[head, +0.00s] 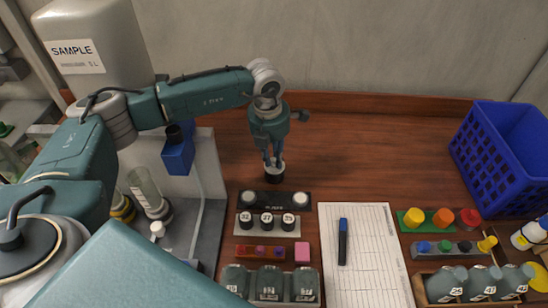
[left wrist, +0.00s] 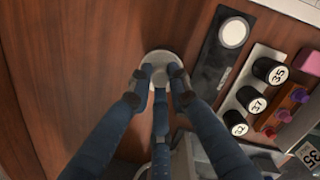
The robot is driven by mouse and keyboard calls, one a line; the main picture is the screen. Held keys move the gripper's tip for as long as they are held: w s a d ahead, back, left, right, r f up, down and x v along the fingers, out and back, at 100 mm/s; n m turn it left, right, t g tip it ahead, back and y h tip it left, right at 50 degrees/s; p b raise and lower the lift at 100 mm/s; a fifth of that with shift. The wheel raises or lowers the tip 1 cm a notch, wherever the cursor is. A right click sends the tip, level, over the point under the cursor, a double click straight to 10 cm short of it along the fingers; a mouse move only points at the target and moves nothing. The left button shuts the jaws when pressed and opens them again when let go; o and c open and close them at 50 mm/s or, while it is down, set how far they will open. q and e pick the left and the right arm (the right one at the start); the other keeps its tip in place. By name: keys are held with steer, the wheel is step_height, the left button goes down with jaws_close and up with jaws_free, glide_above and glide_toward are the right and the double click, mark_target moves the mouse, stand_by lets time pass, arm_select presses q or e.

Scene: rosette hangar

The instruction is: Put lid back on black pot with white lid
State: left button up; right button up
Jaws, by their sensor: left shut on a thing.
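My left gripper (head: 272,163) points down at the back middle of the table and is shut on a white lid (head: 277,168). A black pot (head: 274,178) shows directly below the lid. I cannot tell whether the lid is seated on the pot or just above it. In the left wrist view, the fingers of my left gripper (left wrist: 160,75) close around the pale round lid (left wrist: 159,56), and the pot is hidden beneath it. My right gripper is not in view.
A black holder (head: 273,201) with two white round tops lies just in front. A blue basket (head: 505,150) stands right. The table's back middle is clear.

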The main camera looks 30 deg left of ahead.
arm_select(q)
steer(key=shift+f, duration=0.15)
stand_by(0.8)
steer(key=shift+s+f+b, duration=0.15)
steer(key=shift+f+b, duration=0.05)
steer(key=shift+b, duration=0.25)
stand_by(0.4)
steer(key=o, duration=1.3)
steer(key=shift+d+f, duration=0.1)
steer(key=shift+r+p, duration=1.95)
steer(key=shift+r, duration=1.85)
jaws_close()
